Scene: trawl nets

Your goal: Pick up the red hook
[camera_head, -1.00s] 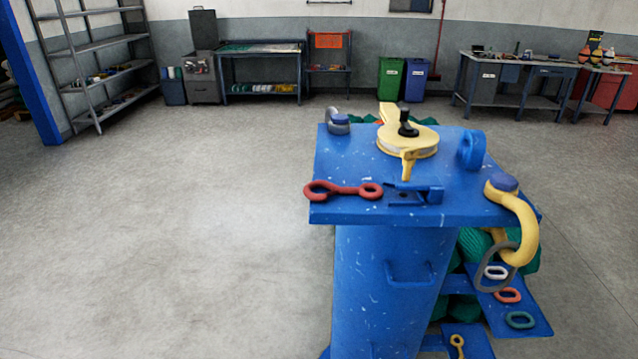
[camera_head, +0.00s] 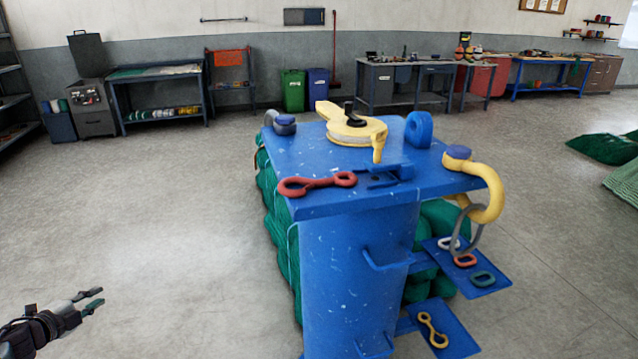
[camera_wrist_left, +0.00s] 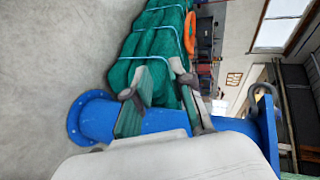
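The red hook (camera_head: 317,183) lies on the front left edge of the blue table top (camera_head: 350,202). It has a ring at one end and a hook-shaped opening at the other. My left gripper (camera_head: 92,300) is at the lower left in the head view, well apart from the table and the red hook. Its two fingers are spread with nothing between them. In the left wrist view the open fingers (camera_wrist_left: 160,100) show in front of green netting and blue metal; the red hook does not show there. My right gripper is not in view.
A yellow block (camera_head: 352,130), a blue clamp part (camera_head: 392,174), and a large yellow hook (camera_head: 480,190) sit on the table. Small blue shelves (camera_head: 450,335) stick out at the right with links on them. Green netting (camera_head: 280,240) hangs beside the column. Floor at the left is clear.

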